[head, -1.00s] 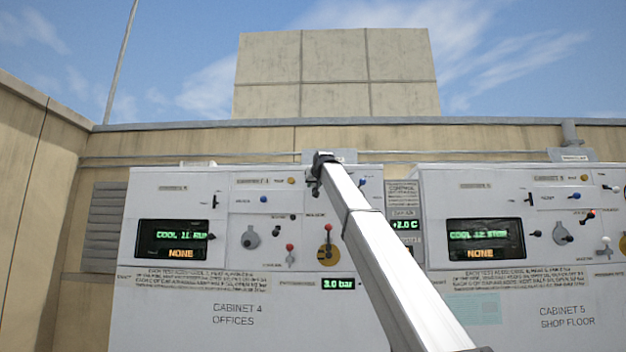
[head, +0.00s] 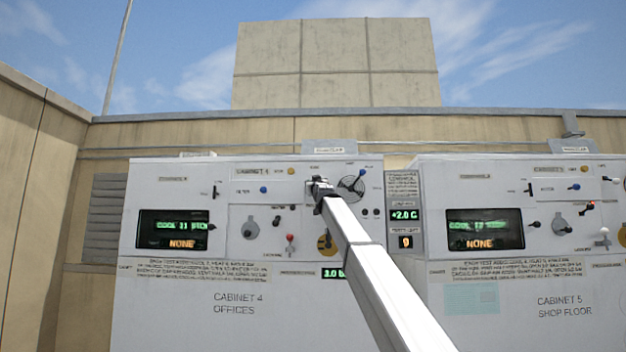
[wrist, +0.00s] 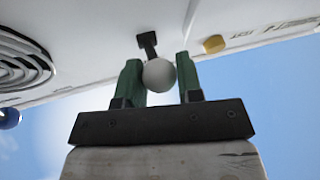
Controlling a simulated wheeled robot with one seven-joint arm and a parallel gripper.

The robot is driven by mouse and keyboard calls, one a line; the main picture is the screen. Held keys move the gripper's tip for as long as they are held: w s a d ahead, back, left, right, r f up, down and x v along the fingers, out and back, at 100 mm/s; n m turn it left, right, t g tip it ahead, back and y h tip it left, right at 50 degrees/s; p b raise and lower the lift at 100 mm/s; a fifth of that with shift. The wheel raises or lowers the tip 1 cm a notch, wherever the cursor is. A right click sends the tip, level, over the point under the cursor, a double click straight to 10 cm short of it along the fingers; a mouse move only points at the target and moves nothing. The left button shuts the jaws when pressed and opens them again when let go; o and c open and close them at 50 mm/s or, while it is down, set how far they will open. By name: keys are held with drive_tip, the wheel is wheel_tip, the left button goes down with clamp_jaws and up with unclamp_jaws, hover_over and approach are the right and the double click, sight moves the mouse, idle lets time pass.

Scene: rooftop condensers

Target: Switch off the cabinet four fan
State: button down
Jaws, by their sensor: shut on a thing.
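Cabinet 4 (head: 240,330), labelled offices, is the white cabinet left of centre in the head view. My gripper (head: 321,187) is at the upper right of its panel. In the wrist view the green fingers of my gripper (wrist: 160,80) are shut on a white ball knob (wrist: 159,75) at the end of a short dark lever (wrist: 148,42). The lever meets the white panel between a round fan grille (wrist: 20,68) and a yellow button (wrist: 214,44). The fan grille also shows in the head view (head: 351,188). The knob is hidden there by my gripper.
A lit display (head: 173,230) reads NONE on its lower line; its upper line is blurred. A red-tipped lever (head: 290,240), a grey dial (head: 251,229) and a blue knob (head: 363,171) are nearby. Cabinet 5 (head: 565,325) stands to the right.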

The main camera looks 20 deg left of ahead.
drive_tip(key=shift+a+r, duration=0.15)
drive_tip(key=shift+a, duration=0.05)
idle(0.5)
drive_tip(key=c, duration=0.8)
unclamp_jaws()
drive_tip(key=shift+s+d+f, duration=0.15)
drive_tip(key=shift+s+f, duration=0.05)
drive_tip(key=shift+f, duration=0.05)
drive_tip(key=v, duration=1)
drive_tip(key=shift+f, duration=0.1)
drive_tip(key=shift+s, duration=0.15)
